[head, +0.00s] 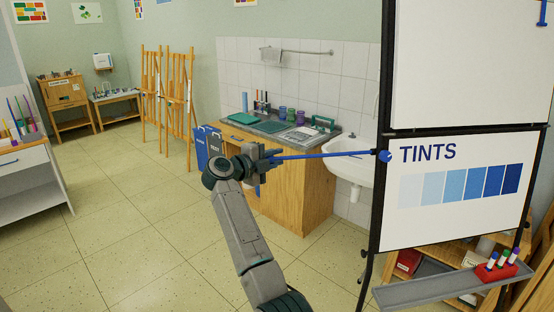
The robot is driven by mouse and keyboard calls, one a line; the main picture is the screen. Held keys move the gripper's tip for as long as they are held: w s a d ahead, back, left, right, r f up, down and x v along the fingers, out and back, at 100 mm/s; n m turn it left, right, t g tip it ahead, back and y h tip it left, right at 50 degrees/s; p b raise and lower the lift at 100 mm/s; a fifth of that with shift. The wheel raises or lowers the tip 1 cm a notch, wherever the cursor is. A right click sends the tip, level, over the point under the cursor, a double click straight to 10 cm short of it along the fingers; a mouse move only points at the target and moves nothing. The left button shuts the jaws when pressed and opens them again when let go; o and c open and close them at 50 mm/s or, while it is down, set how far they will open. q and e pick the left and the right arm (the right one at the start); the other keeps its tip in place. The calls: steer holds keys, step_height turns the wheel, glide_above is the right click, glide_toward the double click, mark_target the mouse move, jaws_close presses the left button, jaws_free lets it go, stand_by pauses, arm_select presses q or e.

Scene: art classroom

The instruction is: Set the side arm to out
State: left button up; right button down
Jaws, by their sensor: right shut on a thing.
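The blue side arm (325,154) is a thin rod in the head view. It runs nearly level to the left from a blue pivot (385,156) on the left edge of the black-framed board stand (379,200). My right gripper (270,158) is shut on the rod's far left end, with the rod stretched out sideways from the stand. The gripper covers the rod's tip. My left gripper is out of view.
The stand carries a "TINTS" sheet (458,185) and a grey tray (440,290) with markers in a red holder (497,270). A wooden counter (305,190) and white sink (352,166) stand behind the rod. Open tiled floor (140,240) lies left.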

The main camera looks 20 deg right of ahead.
steer(key=shift+a+f, duration=0.1)
steer(key=c, duration=1.3)
jaws_free()
steer(key=shift+c, duration=0.2)
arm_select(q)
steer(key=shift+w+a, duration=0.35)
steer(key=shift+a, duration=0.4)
arm_select(e)
steer(key=shift+o, duration=0.4)
steer(key=shift+w+a, duration=0.15)
steer(key=shift+a, duration=0.05)
steer(key=shift+a, duration=0.25)
arm_select(q)
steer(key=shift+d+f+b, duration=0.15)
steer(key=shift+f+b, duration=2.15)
steer(key=shift+b, duration=0.05)
arm_select(e)
steer(key=v, duration=1)
steer(key=shift+a, duration=0.2)
